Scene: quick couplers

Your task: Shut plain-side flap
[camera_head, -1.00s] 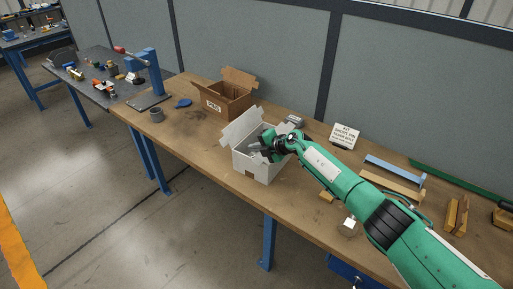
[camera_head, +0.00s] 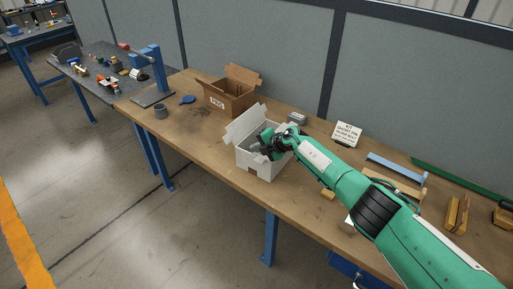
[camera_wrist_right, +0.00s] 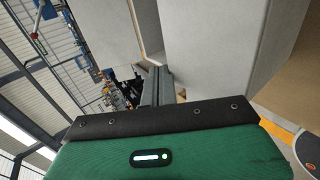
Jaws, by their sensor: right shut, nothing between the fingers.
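A white carton (camera_head: 257,165) stands on the wooden bench with a pale flap (camera_head: 244,124) raised at its far left side. My right gripper (camera_head: 258,148) is shut and empty at the carton's top opening, with the arm coming in over its right side. The arm and gripper hide the carton's right flaps, and I cannot tell which flap is on the plain side. In the right wrist view the narrow shut fingers (camera_wrist_right: 156,86) are close beside pale carton panels (camera_wrist_right: 215,45). Contact is unclear. My left gripper is not in view.
A brown open carton (camera_head: 229,98) stands behind to the left. A sign (camera_head: 347,134) and a small grey item (camera_head: 297,118) are at the back. Blue and wooden pieces lie to the right.

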